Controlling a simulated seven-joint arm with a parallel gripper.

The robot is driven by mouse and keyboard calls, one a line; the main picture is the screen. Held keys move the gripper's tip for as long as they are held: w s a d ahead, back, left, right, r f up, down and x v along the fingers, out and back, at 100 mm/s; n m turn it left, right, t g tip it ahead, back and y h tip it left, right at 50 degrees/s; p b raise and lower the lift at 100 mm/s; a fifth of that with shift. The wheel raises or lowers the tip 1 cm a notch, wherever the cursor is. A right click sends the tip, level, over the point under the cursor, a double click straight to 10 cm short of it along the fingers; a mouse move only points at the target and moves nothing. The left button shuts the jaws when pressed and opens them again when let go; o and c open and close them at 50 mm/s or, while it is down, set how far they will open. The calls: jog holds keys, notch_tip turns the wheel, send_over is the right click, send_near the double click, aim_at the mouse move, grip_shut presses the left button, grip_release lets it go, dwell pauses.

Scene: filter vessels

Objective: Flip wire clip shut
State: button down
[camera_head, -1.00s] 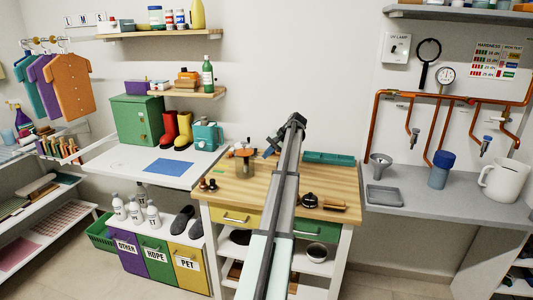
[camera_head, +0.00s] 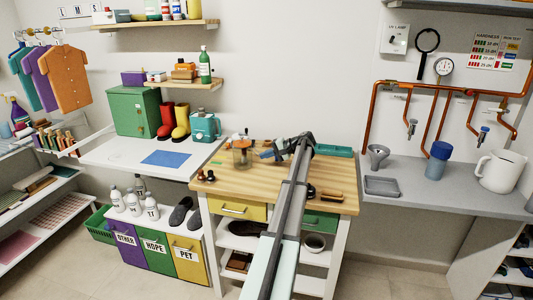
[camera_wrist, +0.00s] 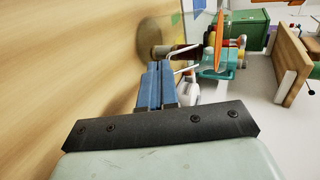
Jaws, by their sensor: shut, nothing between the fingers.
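A clear glass jar (camera_head: 242,157) with an orange lid (camera_head: 242,138) stands on the wooden worktop, left of my gripper (camera_head: 266,154). In the wrist view, which is turned sideways, the jar (camera_wrist: 153,38) is beyond the fingertips, with the orange lid (camera_wrist: 219,42) to its right. A pale, bent wire clip (camera_wrist: 188,68) shows beside the jar, close to my fingers. My gripper (camera_wrist: 157,68) has its blue fingers together and holds nothing. I cannot tell whether they touch the wire. The clip is too small to make out in the head view.
The wooden worktop (camera_head: 235,182) has free room in front of the jar. Small dark-topped pieces (camera_head: 205,176) are at its left edge, a brush (camera_head: 332,196) at the right, and a teal tray (camera_head: 335,151) at the back. A teal kettle-like container (camera_head: 205,127) stands on the left counter.

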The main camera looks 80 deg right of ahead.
jog(key=shift+w+d+f, duration=0.1)
jog(key=shift+w+f, duration=0.25)
jog(key=shift+f, duration=0.25)
jog(key=shift+w+f, duration=0.3)
jog(key=shift+f, duration=0.3)
jog(key=shift+r, duration=0.2)
dwell(0.6)
jog(key=shift+r, duration=0.6)
jog(key=s, duration=0.4)
jog(key=s+r, duration=0.1)
jog(key=s, duration=0.9)
jog(key=shift+r, duration=0.35)
